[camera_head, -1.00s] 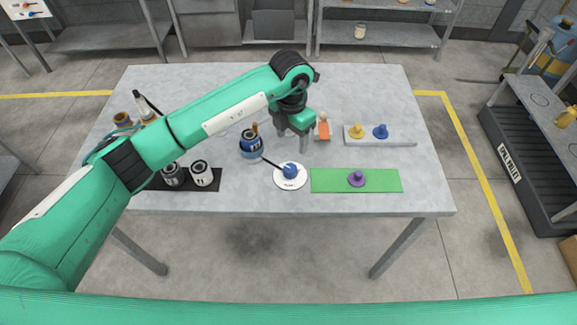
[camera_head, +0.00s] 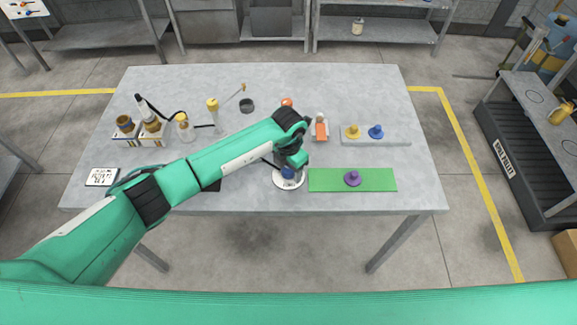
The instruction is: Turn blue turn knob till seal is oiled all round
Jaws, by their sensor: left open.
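A blue turn knob (camera_head: 287,173) stands on a white round plate (camera_head: 290,185) near the table's front edge. My left gripper (camera_head: 296,163) points down just above and behind this knob, its fingers close to the knob's top. It is open; whether the fingers touch the knob cannot be told. A dark thin rod meets the knob from the left, mostly hidden by my left arm. The seal and any oil on it cannot be made out. A second blue knob (camera_head: 376,132) stands on a grey strip (camera_head: 400,140) at the right. My right gripper is not in view.
A purple knob (camera_head: 352,178) stands on a green mat (camera_head: 325,181) right of the plate. A yellow knob (camera_head: 353,132) shares the strip. Bottles and glassware (camera_head: 183,127) stand back left. My arm covers the cans' area.

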